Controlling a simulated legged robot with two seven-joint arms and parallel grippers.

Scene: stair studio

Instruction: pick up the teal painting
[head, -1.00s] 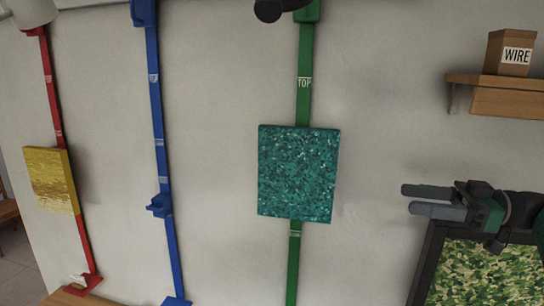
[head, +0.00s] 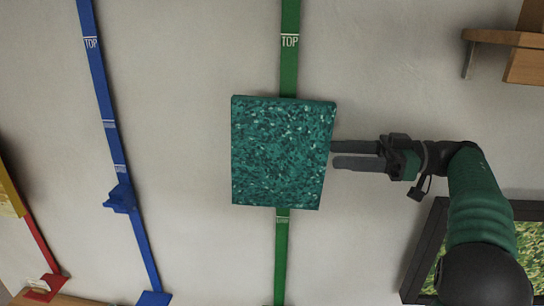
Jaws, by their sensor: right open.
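The teal painting (head: 280,152) is a speckled block-like canvas in the middle of the head view. It hangs on the green vertical strip (head: 289,60) on the wall, tilted slightly in the picture. My left gripper is not in view.
A blue strip (head: 105,110) with a blue bracket (head: 121,199) runs down the wall at left. A red strip (head: 42,246) and a gold painting (head: 9,197) are at the far left. A wooden shelf (head: 500,38) is at upper right, a framed camouflage picture (head: 425,245) at lower right.

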